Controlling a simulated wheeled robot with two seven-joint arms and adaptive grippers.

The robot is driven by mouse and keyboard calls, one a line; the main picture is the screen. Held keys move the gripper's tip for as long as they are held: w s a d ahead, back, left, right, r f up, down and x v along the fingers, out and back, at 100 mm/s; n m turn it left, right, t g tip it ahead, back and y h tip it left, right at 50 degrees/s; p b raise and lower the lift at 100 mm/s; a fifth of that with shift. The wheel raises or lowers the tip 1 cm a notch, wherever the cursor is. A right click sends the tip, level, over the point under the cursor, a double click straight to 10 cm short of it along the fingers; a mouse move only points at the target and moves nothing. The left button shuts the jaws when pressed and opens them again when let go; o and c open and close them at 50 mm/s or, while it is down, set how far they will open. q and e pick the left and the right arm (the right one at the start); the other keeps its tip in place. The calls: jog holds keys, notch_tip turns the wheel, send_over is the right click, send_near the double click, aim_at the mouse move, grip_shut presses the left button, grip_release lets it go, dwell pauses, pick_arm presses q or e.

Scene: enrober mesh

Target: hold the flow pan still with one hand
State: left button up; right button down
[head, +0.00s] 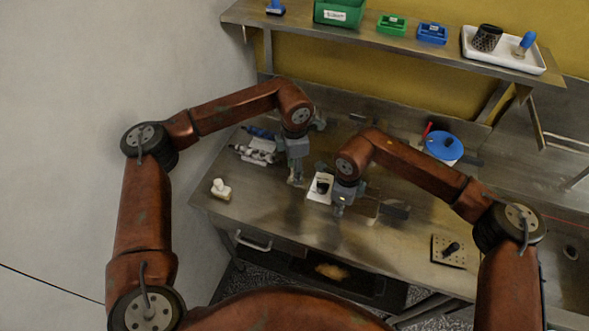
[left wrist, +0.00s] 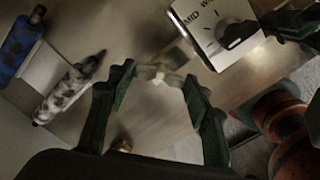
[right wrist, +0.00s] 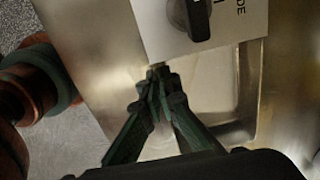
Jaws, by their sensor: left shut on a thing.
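My left gripper (head: 295,181) is low over the steel worktop, left of a white box with a dark knob (head: 320,187). In the left wrist view its fingers (left wrist: 160,76) are closed on a small pale piece (left wrist: 159,73); I cannot tell whether this belongs to the flow pan. My right gripper (head: 339,209) is just right of the box. In the right wrist view its fingertips (right wrist: 160,75) meet beside the box's labelled face (right wrist: 235,20), with nothing seen between them. A shallow metal pan with a raised rim (right wrist: 250,100) shows beside them, partly hidden by the box; it may be the flow pan.
Bottles (head: 255,152) lie to the left, and a small white object (head: 221,189) stands near the left edge. A blue round lid (head: 443,147) and a perforated plate (head: 449,251) are to the right. A shelf (head: 400,48) with bins overhangs the back. The front middle of the worktop (head: 290,227) is clear.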

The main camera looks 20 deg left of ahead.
pick_arm(q)
jog(key=m, duration=0.7)
dwell(0.6)
jog(key=o, duration=1.2)
jog(key=shift+c, duration=0.2)
jog(key=shift+r, duration=0.1)
notch_tip(320, 180, up, 12)
